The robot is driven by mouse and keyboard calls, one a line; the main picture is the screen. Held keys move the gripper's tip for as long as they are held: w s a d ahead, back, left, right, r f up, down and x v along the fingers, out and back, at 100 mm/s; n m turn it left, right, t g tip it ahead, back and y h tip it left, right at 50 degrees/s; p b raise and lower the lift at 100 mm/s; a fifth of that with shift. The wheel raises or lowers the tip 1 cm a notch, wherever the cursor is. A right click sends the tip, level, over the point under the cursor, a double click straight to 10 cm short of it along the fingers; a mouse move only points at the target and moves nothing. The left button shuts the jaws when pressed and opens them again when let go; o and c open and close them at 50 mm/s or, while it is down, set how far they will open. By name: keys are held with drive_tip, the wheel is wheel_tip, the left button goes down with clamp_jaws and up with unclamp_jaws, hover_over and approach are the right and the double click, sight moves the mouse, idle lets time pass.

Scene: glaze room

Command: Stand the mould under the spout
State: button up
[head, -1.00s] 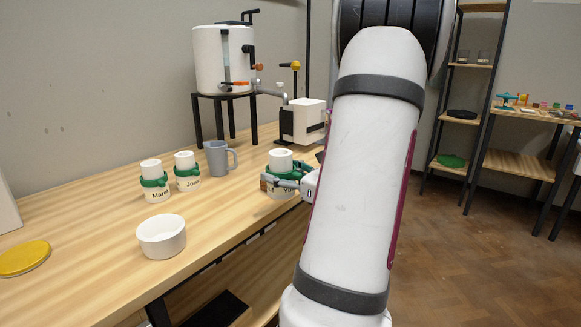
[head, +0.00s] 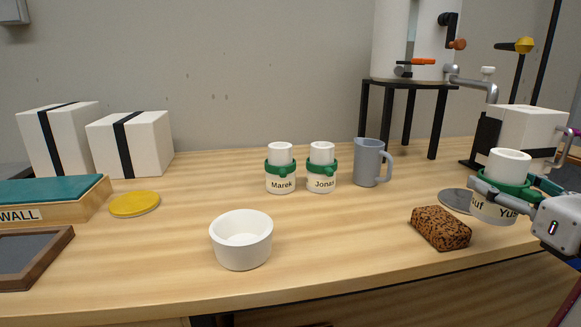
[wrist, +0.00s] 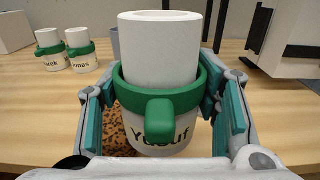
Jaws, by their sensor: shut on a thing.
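My gripper (head: 510,205) is shut on a white mould (head: 491,209) with a green band and the name Yusuf. The mould is upright at the right of the head view. In the wrist view, the mould (wrist: 160,70) stands between the pads of my gripper (wrist: 165,112), its green knob facing the camera. I cannot tell whether its base touches the table. The metal spout (head: 474,84) comes off the white tank (head: 392,45) above and behind the mould. A grey disc (head: 454,199) lies on the table, partly hidden behind the mould.
A brown speckled block (head: 441,228) lies just left of the held mould. The Marek mould (head: 280,185), Jonas mould (head: 321,184) and grey jug (head: 369,165) stand mid-table. A white bowl (head: 241,240) is in front. A white box with a black side (head: 527,128) stands behind my gripper.

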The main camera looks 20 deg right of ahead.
drive_tip(key=w+d+p, duration=0.3)
drive_tip(key=d, duration=0.1)
drive_tip(key=w+d+f+p, duration=0.1)
drive_tip(key=w+d+p, duration=0.6)
drive_tip(key=p, duration=0.1)
drive_tip(key=shift+w+d+f, duration=0.25)
drive_tip(key=shift+w+d, duration=0.1)
drive_tip(key=shift+d, duration=0.05)
drive_tip(key=shift+f+b, duration=0.5)
drive_tip(key=shift+f, duration=1.2)
drive_tip(key=shift+f, duration=0.2)
drive_tip(key=o, duration=1.3)
drive_tip(key=shift+c, duration=0.2)
drive_tip(key=shift+r, duration=0.15)
